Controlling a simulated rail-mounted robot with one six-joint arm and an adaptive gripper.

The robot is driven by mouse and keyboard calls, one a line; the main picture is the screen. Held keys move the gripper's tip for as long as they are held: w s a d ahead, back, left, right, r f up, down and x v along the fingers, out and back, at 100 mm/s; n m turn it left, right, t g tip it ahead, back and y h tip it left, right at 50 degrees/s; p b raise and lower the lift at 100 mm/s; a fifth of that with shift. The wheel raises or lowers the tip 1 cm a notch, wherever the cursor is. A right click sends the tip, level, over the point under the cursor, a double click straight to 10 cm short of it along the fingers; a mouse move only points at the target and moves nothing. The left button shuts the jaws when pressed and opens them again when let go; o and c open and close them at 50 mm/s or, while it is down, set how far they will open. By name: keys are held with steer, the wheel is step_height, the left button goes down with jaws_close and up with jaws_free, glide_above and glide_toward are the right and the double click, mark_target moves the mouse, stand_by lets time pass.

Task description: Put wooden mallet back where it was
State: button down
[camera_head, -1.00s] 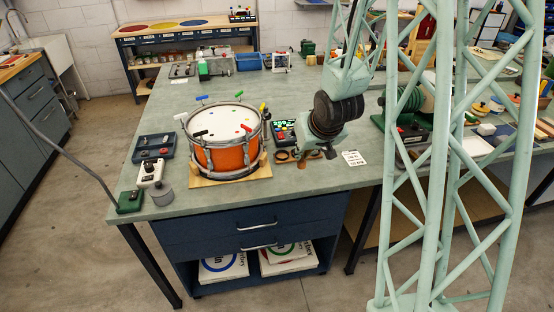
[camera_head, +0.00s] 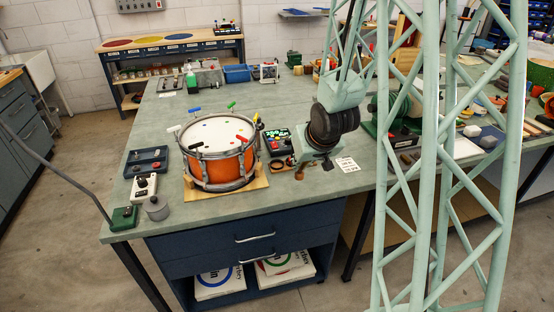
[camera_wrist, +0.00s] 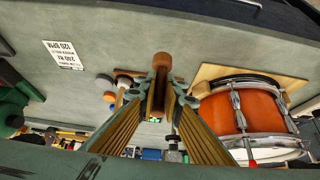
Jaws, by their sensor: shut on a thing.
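In the wrist view my gripper (camera_wrist: 162,88) is shut on the wooden mallet (camera_wrist: 161,60), whose rounded brown end sticks out beyond the fingertips. The rest of the mallet is partly hidden between the fingers. A small brown wooden holder (camera_head: 282,163) shows beside my gripper, partly hidden. In the wrist view, a few round-ended tools (camera_wrist: 124,80) stand just left of my gripper, apart from the mallet.
The orange drum (camera_head: 217,167) sits on a wooden board (camera_head: 258,182), left of my gripper. A control box with green display (camera_head: 277,142) lies between them. A white printed card (camera_head: 347,164) lies to the right.

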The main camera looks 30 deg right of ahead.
steer(key=w+f+b, duration=0.1)
steer(key=w, duration=1.4)
steer(key=shift+w+a+f, duration=0.15)
steer(key=shift+a+f, duration=0.1)
steer(key=shift+a, duration=0.05)
steer(key=shift+f+b, duration=0.95)
steer(key=shift+f, duration=0.8)
steer(key=shift+f, duration=0.2)
steer(key=c, duration=2.7)
jaws_free()
steer(key=shift+c, duration=0.2)
steer(key=shift+r, duration=0.2)
